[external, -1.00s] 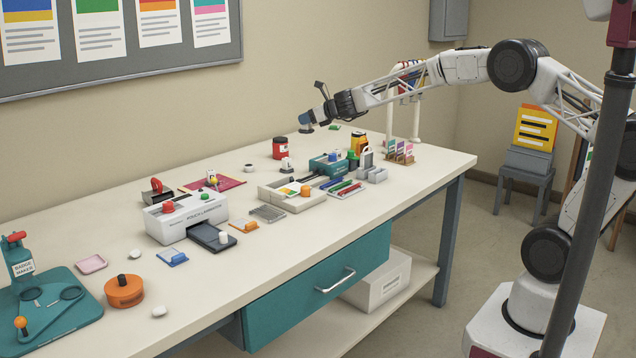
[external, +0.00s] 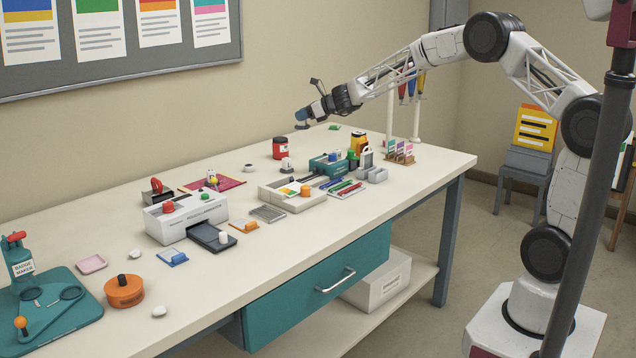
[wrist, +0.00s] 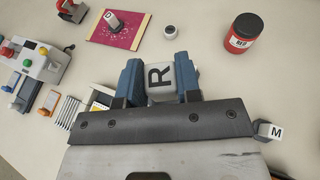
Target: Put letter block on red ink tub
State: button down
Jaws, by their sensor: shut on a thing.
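The letter block (wrist: 160,80), a white cube with a black R on its face, sits between the two blue fingers of my gripper (wrist: 159,82) in the wrist view. My gripper is shut on it. In the external view my gripper (external: 303,120) hangs above the back of the bench, and the block is too small to make out. The red ink tub (external: 280,148) stands upright on the bench below and slightly left of my gripper. It has a black lid and also shows at the upper right of the wrist view (wrist: 241,35), apart from the block.
A small round white piece (wrist: 170,31) lies beyond the fingers. A stamp stands on a magenta sheet (wrist: 119,27). The laminator (external: 187,215) is farther left. Bare bench surrounds the tub's left side.

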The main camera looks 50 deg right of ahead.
jog(key=w+d+f+n+g+y, duration=0.3)
jog(key=w+d+f+n+y, duration=0.1)
jog(key=w+d, duration=0.4)
jog(key=shift+d+f, duration=0.15)
jog(key=shift+f, duration=0.7)
dwell(0.9)
jog(key=shift+f, duration=0.1)
jog(key=shift+s+d, duration=0.1)
jog(key=shift+d, duration=0.05)
dwell(1.4)
jog(key=shift+w+d+f, duration=0.2)
jog(key=shift+w+d, duration=0.15)
jog(key=shift+w, duration=2.3)
jog(key=shift+w+d+f, duration=0.25)
jog(key=shift+w+d, duration=0.15)
jog(key=shift+w, duration=2.25)
jog(key=shift+w+d+f, duration=0.2)
jog(key=shift+w+d, duration=0.15)
jog(key=shift+w, duration=2.3)
jog(key=shift+f, duration=0.1)
